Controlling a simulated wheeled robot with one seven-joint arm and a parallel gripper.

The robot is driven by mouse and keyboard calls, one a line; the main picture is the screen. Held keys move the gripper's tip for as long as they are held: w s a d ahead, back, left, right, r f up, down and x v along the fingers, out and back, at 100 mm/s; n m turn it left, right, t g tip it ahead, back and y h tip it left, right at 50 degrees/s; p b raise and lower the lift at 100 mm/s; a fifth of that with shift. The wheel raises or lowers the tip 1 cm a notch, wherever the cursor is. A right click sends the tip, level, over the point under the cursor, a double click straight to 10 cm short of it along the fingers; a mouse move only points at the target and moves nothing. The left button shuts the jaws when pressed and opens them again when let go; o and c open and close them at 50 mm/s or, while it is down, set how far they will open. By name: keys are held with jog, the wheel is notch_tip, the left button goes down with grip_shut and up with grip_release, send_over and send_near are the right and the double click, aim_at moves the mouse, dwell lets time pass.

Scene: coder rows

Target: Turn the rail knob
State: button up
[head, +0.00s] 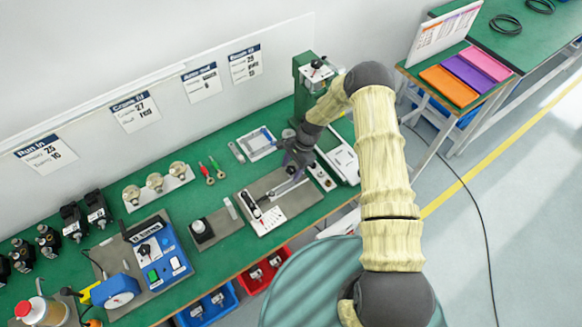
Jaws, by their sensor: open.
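A grey plate (298,202) lies on the green bench (228,258). It carries a white unit (268,223) with small dark and red parts, and a slim light rail (291,187) to its right. A small dark part (254,209) sits at the white unit's upper left; I cannot tell for sure which part is the rail knob. My gripper (288,171) is open, at the back edge of the plate, close to the rail. I cannot tell whether it touches anything, and my arm hides part of the area on its right.
A white tray-like unit (342,160) and a green machine (301,75) stand right of and behind my gripper. A dark-knobbed block (203,230) and a blue control box (160,255) are to the left. Red (265,271) and blue (208,304) bins sit below the front edge.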

jog(key=shift+s+a+f, duration=0.15)
jog(key=shift+f, duration=0.35)
jog(key=shift+c, duration=0.2)
jog(key=c, duration=0.9)
